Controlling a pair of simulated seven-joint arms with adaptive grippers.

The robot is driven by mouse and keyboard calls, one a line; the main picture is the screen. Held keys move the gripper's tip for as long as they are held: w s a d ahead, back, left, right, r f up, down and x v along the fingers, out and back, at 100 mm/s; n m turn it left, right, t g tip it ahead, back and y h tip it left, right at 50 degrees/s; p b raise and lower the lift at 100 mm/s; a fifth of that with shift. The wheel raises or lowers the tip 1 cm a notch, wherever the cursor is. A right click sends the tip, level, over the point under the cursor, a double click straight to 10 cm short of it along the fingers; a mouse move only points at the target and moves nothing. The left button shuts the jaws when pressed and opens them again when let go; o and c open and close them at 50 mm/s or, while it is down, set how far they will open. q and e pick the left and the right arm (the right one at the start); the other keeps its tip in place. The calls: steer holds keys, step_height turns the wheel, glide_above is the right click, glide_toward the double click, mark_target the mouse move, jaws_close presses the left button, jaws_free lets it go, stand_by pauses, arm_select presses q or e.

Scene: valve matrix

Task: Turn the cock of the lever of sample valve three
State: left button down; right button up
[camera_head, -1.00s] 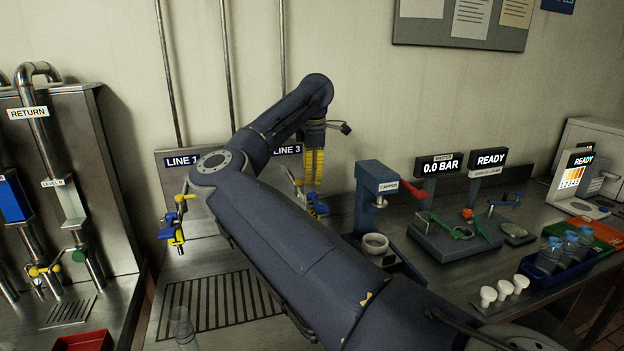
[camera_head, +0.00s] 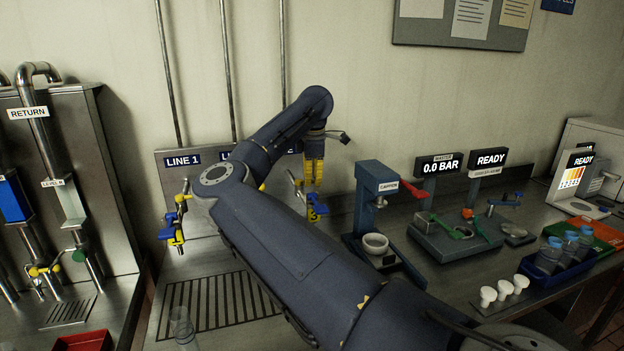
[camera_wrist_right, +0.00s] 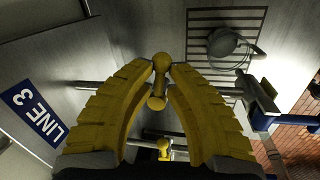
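My right gripper (camera_head: 314,172) has yellow fingers pointing down at the valve panel, above the line three sample valve (camera_head: 316,208), which shows blue and yellow parts. In the right wrist view a yellow lever with rounded ends (camera_wrist_right: 158,85) lies between the fingertips of my right gripper (camera_wrist_right: 162,72). The tips are close together with the lever in the narrow gap; I cannot tell whether they press on it. A second yellow part (camera_wrist_right: 163,148) shows lower between the fingers. The LINE 3 label (camera_wrist_right: 35,112) is at left. My left gripper is not in view.
The line one valve (camera_head: 173,228) stands at left; my arm covers part of the panel. A slotted drain (camera_head: 215,305) lies in front. The blue-grey capper (camera_head: 378,205) stands close at right. A clear bottle (camera_head: 183,325) stands at the front.

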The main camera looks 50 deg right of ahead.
jaws_close()
steer(key=shift+w+d+n, duration=0.15)
steer(key=shift+n, duration=0.45)
steer(key=shift+w+d+n, duration=0.1)
steer(key=shift+w+n, duration=0.05)
steer(key=shift+n, duration=0.45)
steer(key=o, duration=0.6)
jaws_free()
steer(key=shift+o, duration=0.2)
step_height(320, 180, up, 12)
steer(key=s+a, duration=0.1)
steer(key=s, duration=0.1)
steer(key=shift+f, duration=0.15)
